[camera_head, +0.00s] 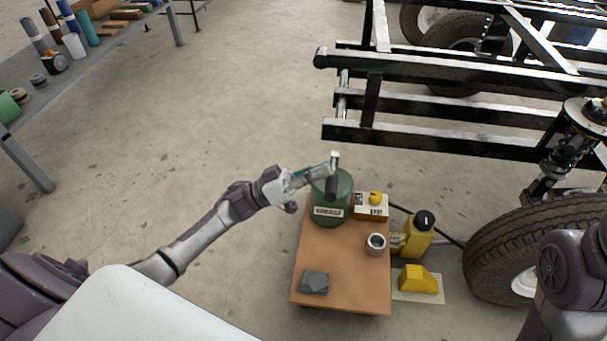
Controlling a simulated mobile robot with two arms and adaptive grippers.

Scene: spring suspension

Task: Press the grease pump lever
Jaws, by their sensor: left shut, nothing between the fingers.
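The grease pump is a green drum (345,203) with a pale label, standing at the back left of a small brown table. On its top a black grip (331,188) and a short silver upright piece (334,159) show, which look like parts of the lever. My left gripper (316,171) reaches in from the left over the drum's top. It is shut and empty, with its tips beside the silver piece and black grip. I cannot tell whether they touch. My right arm (572,275) shows at the lower right edge; its gripper is out of view.
The brown table (340,262) also holds a grey folded cloth (315,282), a small tin (376,243) and a box with a yellow knob (372,205). A yellow jack (415,235), a yellow chock (418,279) and a tyre (485,240) stand to the right. A black frame (440,70) lies behind.

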